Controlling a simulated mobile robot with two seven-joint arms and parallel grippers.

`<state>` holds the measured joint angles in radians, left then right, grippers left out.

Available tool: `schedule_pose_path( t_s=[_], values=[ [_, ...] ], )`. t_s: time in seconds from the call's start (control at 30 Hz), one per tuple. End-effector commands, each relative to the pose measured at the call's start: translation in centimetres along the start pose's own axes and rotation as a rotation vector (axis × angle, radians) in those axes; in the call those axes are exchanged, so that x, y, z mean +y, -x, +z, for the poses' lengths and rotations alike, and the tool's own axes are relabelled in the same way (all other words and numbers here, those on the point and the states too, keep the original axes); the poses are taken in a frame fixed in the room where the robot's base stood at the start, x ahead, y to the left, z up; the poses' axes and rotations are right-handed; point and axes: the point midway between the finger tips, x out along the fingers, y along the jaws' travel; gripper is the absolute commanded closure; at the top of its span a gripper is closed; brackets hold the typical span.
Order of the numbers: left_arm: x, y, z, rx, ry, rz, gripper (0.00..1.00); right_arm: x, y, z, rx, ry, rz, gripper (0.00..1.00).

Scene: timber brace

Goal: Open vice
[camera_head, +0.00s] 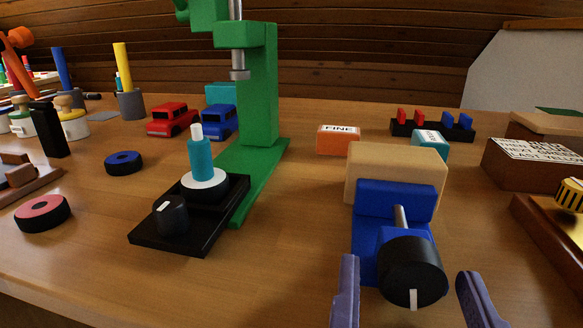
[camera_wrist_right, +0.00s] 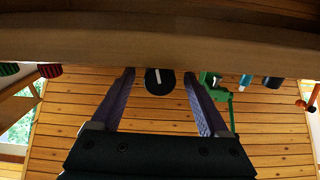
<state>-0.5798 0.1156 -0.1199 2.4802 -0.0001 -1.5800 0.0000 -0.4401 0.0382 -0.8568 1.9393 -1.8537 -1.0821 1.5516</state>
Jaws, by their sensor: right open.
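The vice (camera_head: 380,235) is blue and stands at the right front of the bench. A metal screw (camera_head: 401,218) runs from its blue jaw to a round black knob (camera_head: 412,272) with a white mark pointing down. A pale timber block (camera_head: 396,168) stands directly behind the blue jaw; whether it is clamped I cannot tell. My right gripper (camera_head: 408,276) is open, with its purple fingers on either side of the knob, apparently not touching it. The right wrist view shows the knob (camera_wrist_right: 159,82) between the fingertips (camera_wrist_right: 158,76). My left gripper is not in view.
An orange FINE block (camera_head: 338,141) lies behind. Brown wooden boxes (camera_head: 530,165) stand to the right. Bare bench lies between press and vice.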

Motion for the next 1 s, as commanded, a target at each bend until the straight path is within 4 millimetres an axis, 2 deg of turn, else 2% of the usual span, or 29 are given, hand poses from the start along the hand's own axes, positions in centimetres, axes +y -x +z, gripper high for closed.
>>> schedule_pose_path(
  t_s=[0.1, 0.77, 1.0],
  values=[
    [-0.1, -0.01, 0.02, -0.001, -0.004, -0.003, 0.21, 0.0, 0.02, 0.02, 0.0, 0.0, 0.0, 0.24],
    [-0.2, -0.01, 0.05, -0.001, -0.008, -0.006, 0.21, 0.0, 0.06, 0.03, -0.001, 0.0, 0.0, 0.98],
    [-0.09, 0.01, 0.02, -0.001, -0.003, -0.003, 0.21, 0.01, 0.06, 0.01, 0.0, 0.048, 0.0, 1.0]
  ],
)
